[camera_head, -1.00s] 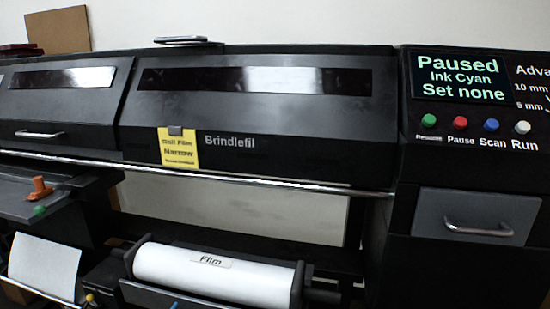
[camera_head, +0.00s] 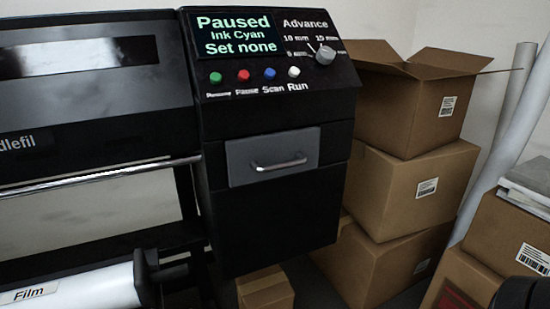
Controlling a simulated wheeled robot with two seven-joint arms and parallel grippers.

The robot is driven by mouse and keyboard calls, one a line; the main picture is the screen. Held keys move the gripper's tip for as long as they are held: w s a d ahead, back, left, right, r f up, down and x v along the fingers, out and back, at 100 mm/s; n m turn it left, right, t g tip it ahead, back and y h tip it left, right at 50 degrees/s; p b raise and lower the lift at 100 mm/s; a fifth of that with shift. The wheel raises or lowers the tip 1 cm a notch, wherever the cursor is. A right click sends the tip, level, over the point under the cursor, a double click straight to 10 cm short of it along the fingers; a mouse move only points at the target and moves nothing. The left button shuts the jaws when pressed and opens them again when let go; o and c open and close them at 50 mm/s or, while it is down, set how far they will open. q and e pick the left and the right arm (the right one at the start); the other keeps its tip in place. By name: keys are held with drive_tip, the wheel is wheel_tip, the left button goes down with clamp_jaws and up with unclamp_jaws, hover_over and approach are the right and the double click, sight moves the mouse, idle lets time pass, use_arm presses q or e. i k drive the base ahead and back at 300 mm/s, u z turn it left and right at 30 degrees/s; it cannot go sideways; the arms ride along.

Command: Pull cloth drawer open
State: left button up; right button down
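A grey drawer front (camera_head: 245,172) with a curved silver handle (camera_head: 279,165) is set in the black control cabinet (camera_head: 275,225) of the printer. It is the only drawer in view, and its front looks flush with the cabinet, so it appears shut. No cloth shows, and the drawer's inside is hidden. Nothing touches the handle.
Above the drawer are several coloured buttons, a screen (camera_head: 234,34) reading "Paused" and an Advance knob (camera_head: 324,55). Stacked cardboard boxes (camera_head: 418,190) stand close to the cabinet's right. A film roll (camera_head: 75,290) is at lower left, below a silver bar (camera_head: 100,175).

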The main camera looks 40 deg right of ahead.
sight(263, 143)
drive_tip(key=z, duration=0.2)
drive_tip(key=k, duration=0.25)
drive_tip(key=z, duration=2.9)
drive_tip(key=i, duration=0.15)
drive_tip(key=u, duration=1.7)
